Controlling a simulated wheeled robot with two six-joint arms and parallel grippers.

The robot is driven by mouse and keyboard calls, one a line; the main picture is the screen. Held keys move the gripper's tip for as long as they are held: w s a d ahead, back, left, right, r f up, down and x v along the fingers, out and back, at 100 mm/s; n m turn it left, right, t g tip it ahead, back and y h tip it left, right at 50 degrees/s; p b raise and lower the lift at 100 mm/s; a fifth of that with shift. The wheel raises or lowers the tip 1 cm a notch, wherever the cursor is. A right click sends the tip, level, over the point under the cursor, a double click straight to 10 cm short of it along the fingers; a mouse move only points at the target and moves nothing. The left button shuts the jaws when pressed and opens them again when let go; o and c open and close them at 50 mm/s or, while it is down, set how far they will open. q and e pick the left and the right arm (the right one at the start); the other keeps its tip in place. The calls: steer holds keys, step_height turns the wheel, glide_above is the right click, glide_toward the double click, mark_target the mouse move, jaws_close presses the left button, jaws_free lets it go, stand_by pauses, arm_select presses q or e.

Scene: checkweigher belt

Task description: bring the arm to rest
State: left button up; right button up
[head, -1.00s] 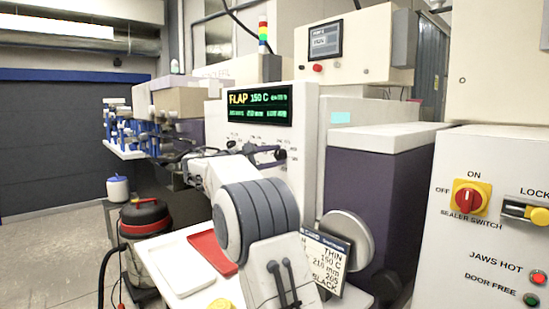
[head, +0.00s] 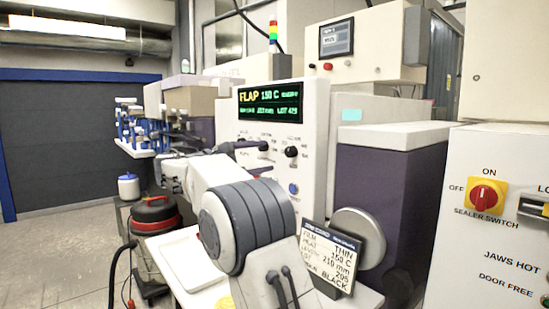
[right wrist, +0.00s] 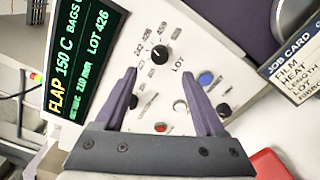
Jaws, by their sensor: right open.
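My right gripper (head: 266,158) is at the upper end of my arm, in front of the white control panel (head: 313,130). In the right wrist view, my right gripper (right wrist: 160,82) is open with nothing between its fingers. Beyond the fingertips is a black selector knob (right wrist: 160,53) marked LOT; I see no contact with it. The panel's green-lettered display (right wrist: 84,60) reads FLAP, 150 C and LOT 426. My left gripper is not in view.
A job card (head: 331,256) stands right of my arm, near a round grey disc (head: 357,238). A red tray (right wrist: 268,165) shows at the wrist view's lower edge. A sealer switch (head: 487,196) is on the right cabinet. A red-topped vacuum (head: 155,212) stands at left.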

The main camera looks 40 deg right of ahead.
steer(key=shift+s+a, duration=0.1)
steer(key=shift+a, duration=0.95)
steer(key=s+a+f+n+t+y+p, duration=0.1)
steer(key=s+a+f+y+p, duration=0.1)
steer(key=s+a+f+y, duration=0.3)
steer(key=s+a+f+n+t+y+p, duration=0.1)
steer(key=s+a+f+y+p, duration=0.1)
steer(key=a+f, duration=0.45)
steer(key=s+a+f+n+t+y+p, duration=0.1)
steer(key=s+a+f+n+y+p, duration=0.2)
steer(key=a, duration=0.5)
steer(key=s+a+f+m+g+y+p, duration=0.1)
steer(key=s+a+f+y, duration=0.2)
steer(key=s, duration=0.5)
steer(key=s+a+f+m+g+y+p, duration=0.1)
steer(key=s+a+f+y, duration=0.1)
steer(key=s+a, duration=0.3)
steer(key=s+a+f+m+g+y+p, duration=0.1)
steer(key=s+a+f+m+g+y, duration=0.1)
steer(key=s, duration=1)
steer(key=a+f+y, duration=0.1)
steer(key=a+y, duration=0.1)
steer(key=shift+s+a+f, duration=0.25)
steer(key=shift+a+f, duration=0.05)
steer(key=shift+a, duration=0.05)
